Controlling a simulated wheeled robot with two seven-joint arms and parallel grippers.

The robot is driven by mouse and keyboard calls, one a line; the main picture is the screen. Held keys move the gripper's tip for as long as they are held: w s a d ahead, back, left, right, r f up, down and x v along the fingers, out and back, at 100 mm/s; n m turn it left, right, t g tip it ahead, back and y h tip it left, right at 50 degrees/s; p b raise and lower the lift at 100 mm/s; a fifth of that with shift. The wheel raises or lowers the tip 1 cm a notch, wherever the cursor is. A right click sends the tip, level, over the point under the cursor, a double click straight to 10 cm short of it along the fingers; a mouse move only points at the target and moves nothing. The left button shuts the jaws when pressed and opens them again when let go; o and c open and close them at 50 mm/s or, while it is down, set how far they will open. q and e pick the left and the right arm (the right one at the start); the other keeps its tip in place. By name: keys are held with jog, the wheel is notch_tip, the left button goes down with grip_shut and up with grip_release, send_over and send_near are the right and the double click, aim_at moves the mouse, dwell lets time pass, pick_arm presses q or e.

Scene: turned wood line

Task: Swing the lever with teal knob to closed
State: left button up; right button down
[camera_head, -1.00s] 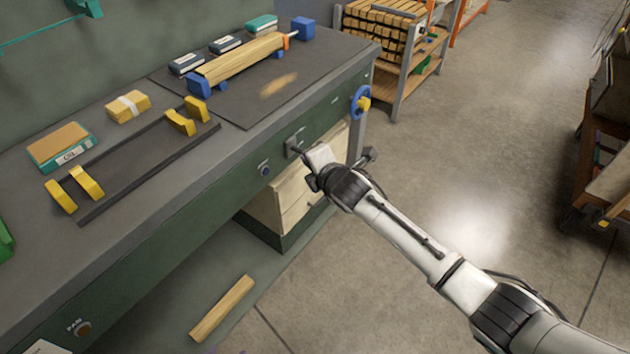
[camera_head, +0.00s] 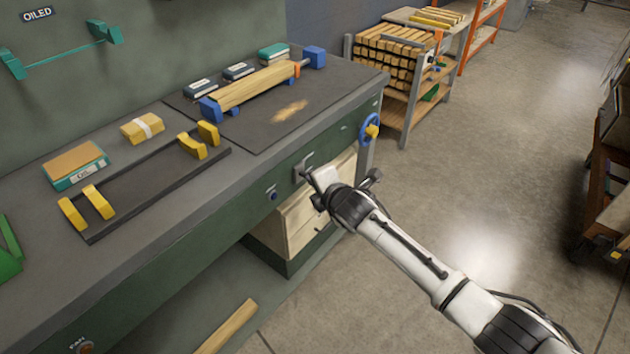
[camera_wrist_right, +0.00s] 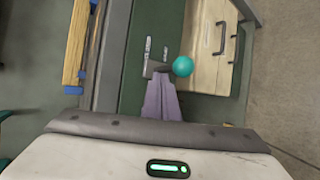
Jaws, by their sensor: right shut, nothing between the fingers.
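The lever's teal knob (camera_wrist_right: 182,66) shows as a round ball in the right wrist view. Its grey mounting plate (camera_wrist_right: 149,50) is on the bench's green front panel, and the plate also shows in the head view (camera_head: 303,167). The knob is hidden behind my right gripper in the head view. My right gripper (camera_wrist_right: 160,82) is shut and empty, its fingertips close to the lever, left of and just below the knob in the wrist view. I cannot tell whether they touch it. In the head view my right gripper (camera_head: 314,178) is at the panel. My left gripper is not in view.
Pale wooden drawers (camera_head: 300,222) are below. The bench top holds a black rack (camera_head: 150,192) and a clamped wood piece (camera_head: 253,85). The floor at right is open.

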dwell(0.8)
jog(key=shift+r+p, duration=0.8)
jog(key=shift+p, duration=0.1)
jog(key=shift+f, duration=0.1)
jog(key=s+a+r, duration=0.2)
jog(key=s+r, duration=0.3)
jog(key=s, duration=0.3)
jog(key=shift+w, duration=0.1)
